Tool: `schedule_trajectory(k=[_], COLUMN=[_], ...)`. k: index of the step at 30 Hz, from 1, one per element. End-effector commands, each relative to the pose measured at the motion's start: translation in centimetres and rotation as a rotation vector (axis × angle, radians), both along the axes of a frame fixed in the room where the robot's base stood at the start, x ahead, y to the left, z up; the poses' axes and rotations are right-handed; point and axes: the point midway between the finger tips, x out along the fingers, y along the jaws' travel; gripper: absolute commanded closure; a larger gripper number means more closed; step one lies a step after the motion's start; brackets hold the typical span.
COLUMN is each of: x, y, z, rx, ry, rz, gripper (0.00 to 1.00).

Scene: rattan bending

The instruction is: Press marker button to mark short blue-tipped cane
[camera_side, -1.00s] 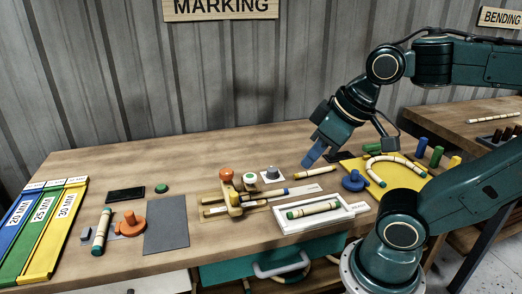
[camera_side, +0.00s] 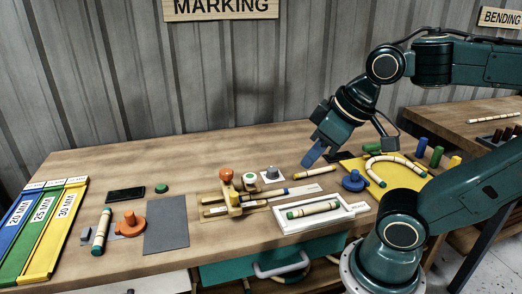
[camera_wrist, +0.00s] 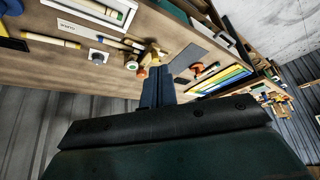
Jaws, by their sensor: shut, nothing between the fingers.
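A wooden marking jig (camera_side: 233,200) sits mid-bench with an orange knob (camera_side: 226,174) on top. Beside it is a white-and-green round button (camera_side: 250,178), and to the right a grey knob on a white plate (camera_side: 272,174). A blue-tipped cane (camera_side: 277,192) lies in the jig, partly hidden by its yellow-wood block. My gripper (camera_side: 308,161) is shut and empty, held above the bench to the right of the jig. In the wrist view my shut fingers (camera_wrist: 157,88) point toward the bench, with the orange knob (camera_wrist: 142,72) close by in the picture.
A white tray (camera_side: 341,218) with a green-tipped cane stands in front. A blue round knob (camera_side: 353,181) and yellow board (camera_side: 400,176) with a bent cane lie right. A grey mat (camera_side: 166,226), orange clamp (camera_side: 131,225), green button (camera_side: 162,188) and coloured length strips (camera_side: 42,230) are left.

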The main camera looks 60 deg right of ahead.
Motion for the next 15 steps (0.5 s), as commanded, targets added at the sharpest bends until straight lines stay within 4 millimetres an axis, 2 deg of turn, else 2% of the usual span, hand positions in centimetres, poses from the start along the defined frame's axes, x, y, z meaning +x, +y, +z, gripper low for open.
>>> schedule_trajectory(k=[8,15], x=[0.1,1.3], y=[0.0,-0.4], z=[0.1,0.7], rx=[0.002,0.014], ry=[0.003,0.034], rz=[-0.006,-0.048], gripper=[1.0,1.0])
